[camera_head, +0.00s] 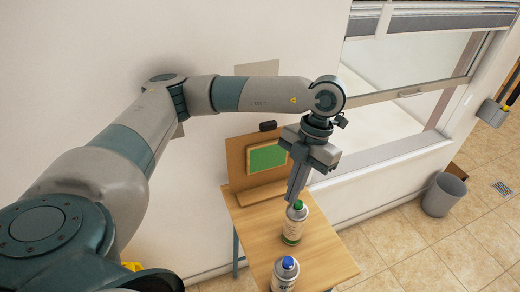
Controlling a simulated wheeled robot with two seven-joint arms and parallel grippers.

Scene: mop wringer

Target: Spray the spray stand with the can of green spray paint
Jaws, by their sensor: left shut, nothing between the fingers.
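A can with a green cap (293,224) stands upright on a small wooden table. My left gripper (293,198) is shut and empty, pointing down, with its fingertips right by the green cap; I cannot tell whether they touch it. The spray stand (236,165), a wooden board with a green panel (267,157) on its face, stands upright at the back of the table, behind and left of the gripper. The gripper hides part of its right side. My right gripper is not in view.
A can with a blue cap (285,275) stands at the table's front. The wooden table (258,234) has bare room left and right of the cans. A wall and window sill (385,160) lie close behind. A grey bin (443,195) stands on the tiled floor at right.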

